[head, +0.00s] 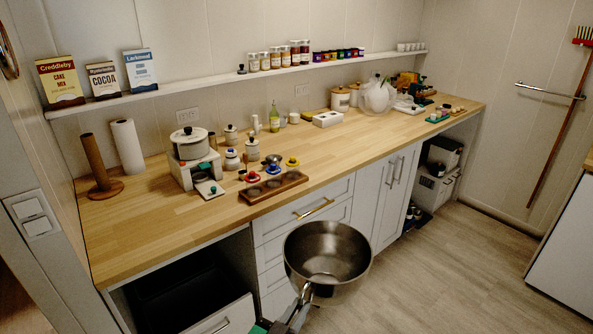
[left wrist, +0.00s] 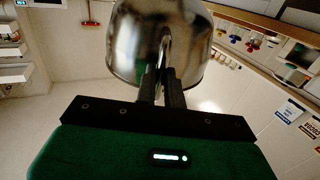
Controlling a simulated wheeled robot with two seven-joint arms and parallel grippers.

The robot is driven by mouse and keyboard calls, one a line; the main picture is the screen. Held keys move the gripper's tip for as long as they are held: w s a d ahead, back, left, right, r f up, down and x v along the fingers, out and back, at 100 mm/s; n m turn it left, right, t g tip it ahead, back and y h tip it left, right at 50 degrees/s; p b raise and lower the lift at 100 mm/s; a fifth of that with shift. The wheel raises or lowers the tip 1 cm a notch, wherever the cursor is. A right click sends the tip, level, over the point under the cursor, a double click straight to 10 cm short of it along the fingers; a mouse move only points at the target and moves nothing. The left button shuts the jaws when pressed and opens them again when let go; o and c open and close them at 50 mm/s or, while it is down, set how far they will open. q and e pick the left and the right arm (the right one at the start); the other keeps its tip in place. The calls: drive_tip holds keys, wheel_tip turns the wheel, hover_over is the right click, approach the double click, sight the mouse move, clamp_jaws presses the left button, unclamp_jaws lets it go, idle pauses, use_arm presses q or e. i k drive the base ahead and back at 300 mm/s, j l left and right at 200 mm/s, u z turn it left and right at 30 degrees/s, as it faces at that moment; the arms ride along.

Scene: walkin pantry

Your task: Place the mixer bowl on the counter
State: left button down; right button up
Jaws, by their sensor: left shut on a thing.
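The mixer bowl (head: 328,254) is a shiny steel bowl. In the head view it hangs upright, mouth up, in front of the drawers and in front of the counter's edge. My left gripper (head: 303,299) is shut on the bowl at its near lower left side. In the left wrist view the fingers (left wrist: 162,88) pinch the bowl (left wrist: 155,40), which fills the top middle. The wooden counter (head: 150,226) runs along the wall behind the bowl. The inside of the bowl looks empty. My right gripper is not in view.
The counter's left front is bare. A paper towel roll (head: 127,146) and a wooden holder (head: 98,168) stand at the left. A drawer handle (head: 315,208) sticks out behind the bowl.

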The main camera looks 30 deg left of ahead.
sight(351, 136)
drive_tip(key=i+l+u, duration=1)
drive_tip(key=l, duration=0.35)
drive_tip(key=i+l, duration=0.15)
drive_tip(key=l, duration=0.2)
drive_tip(key=i+l, duration=0.1)
drive_tip(key=l, duration=0.2)
drive_tip(key=i+l, duration=0.15)
drive_tip(key=l, duration=0.2)
drive_tip(key=i+l, duration=0.1)
drive_tip(key=l, duration=0.25)
drive_tip(key=i+l+u, duration=0.1)
drive_tip(key=l, duration=0.2)
